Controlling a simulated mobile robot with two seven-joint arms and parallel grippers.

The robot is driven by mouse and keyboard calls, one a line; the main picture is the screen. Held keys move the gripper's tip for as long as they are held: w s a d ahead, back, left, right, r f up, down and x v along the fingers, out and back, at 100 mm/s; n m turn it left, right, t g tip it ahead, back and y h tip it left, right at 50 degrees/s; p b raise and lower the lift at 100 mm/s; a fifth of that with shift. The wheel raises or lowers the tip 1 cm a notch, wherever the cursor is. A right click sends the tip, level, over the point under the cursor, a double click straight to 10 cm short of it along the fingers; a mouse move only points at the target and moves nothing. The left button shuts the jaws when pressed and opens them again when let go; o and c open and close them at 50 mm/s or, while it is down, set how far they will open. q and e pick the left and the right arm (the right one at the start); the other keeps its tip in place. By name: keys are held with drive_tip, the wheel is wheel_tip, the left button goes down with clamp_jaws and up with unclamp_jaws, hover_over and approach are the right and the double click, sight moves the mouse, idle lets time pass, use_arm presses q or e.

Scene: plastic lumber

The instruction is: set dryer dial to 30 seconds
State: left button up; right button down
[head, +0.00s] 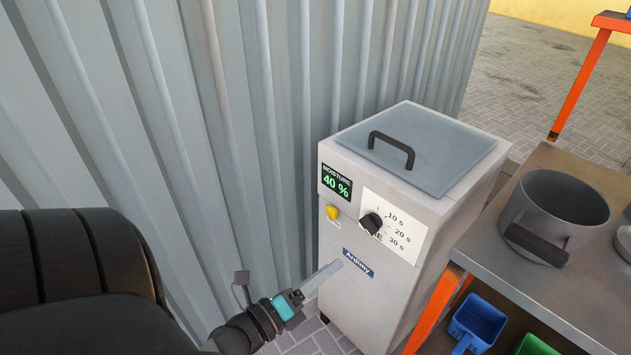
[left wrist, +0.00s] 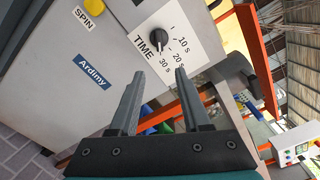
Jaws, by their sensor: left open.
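The dryer (head: 350,300) is a white box with a grey lid and black handle, standing by a corrugated metal wall. Its black time dial (head: 371,223) sits on a white plate marked 10 s, 20 s and 30 s. The dial also shows in the left wrist view (left wrist: 158,41); I cannot surely tell which mark it points to. My left gripper (head: 333,268) is below and left of the dial, near the Ardimy label. In the left wrist view its two fingers (left wrist: 158,72) are apart and empty, with the dial beyond their tips. My right gripper is out of view.
A yellow spin button (head: 332,212) and a moisture display (head: 336,182) reading 40 % are left of the dial. A metal table (head: 500,255) with orange legs stands close right, bearing a grey pot (head: 555,215). Blue (head: 478,322) and green bins sit below.

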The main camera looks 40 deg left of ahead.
use_arm(q)
drive_tip(key=shift+s+a, duration=0.1)
drive_tip(key=shift+s, duration=1.1)
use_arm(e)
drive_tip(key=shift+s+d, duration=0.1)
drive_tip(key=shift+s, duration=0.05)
use_arm(q)
drive_tip(key=s+d+f+n+g+y+p, duration=0.15)
drive_tip(key=f+n+g, duration=0.25)
drive_tip(key=f+n, duration=0.55)
drive_tip(key=s+d+f+n+g+y, duration=0.1)
drive_tip(key=s+d+f+n+g, duration=0.25)
drive_tip(key=f, duration=1.15)
drive_tip(key=s+a+f+n+g, duration=0.1)
drive_tip(key=s+f+n+g, duration=0.7)
drive_tip(key=s+f, duration=0.3)
drive_tip(key=s+n, duration=0.1)
drive_tip(key=s, duration=0.3)
drive_tip(key=shift+a+n+p, duration=0.2)
drive_tip(key=shift+n+p, duration=0.2)
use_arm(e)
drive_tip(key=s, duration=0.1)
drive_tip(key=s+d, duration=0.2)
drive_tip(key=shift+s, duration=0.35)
